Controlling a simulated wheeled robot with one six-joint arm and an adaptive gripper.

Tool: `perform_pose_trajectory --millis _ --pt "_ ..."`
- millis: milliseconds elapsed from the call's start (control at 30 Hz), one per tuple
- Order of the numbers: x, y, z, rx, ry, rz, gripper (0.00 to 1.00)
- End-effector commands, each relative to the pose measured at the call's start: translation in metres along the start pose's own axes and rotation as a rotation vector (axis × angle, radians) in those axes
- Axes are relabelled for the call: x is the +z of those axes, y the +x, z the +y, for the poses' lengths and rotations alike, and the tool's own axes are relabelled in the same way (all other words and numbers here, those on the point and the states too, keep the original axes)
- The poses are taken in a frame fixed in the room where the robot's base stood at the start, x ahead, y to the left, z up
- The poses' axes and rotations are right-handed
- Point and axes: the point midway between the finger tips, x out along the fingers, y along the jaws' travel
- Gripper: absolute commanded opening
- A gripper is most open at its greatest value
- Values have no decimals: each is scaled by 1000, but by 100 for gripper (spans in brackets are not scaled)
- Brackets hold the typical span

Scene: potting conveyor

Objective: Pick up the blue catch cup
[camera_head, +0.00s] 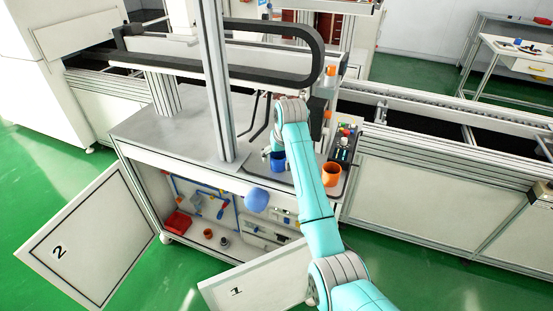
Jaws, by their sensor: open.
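A blue cup (278,160) stands near the front edge of the worktop, just left of my turquoise arm. It looks upright, and my arm passes close to its right side in the picture. My arm reaches up from the lower right to a grey joint above the worktop.
An orange cup (331,174) stands right of my arm. Cabinet doors 2 (88,236) and 1 (258,280) hang open. A grey post (214,80) and black cable chain (318,55) rise over the worktop (170,130).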

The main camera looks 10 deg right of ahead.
Motion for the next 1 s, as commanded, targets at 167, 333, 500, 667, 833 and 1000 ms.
perform_pose_trajectory --millis 167,333,500,667,833,1000 --pt "7 10 1 0 0 0 88" --pt "7 9 1 0 0 1 86" --pt "7 9 1 0 0 1 43" --pt "7 9 1 0 0 1 28" --pt "7 9 0 0 0 0 28" --pt "5 8 0 0 0 0 28"
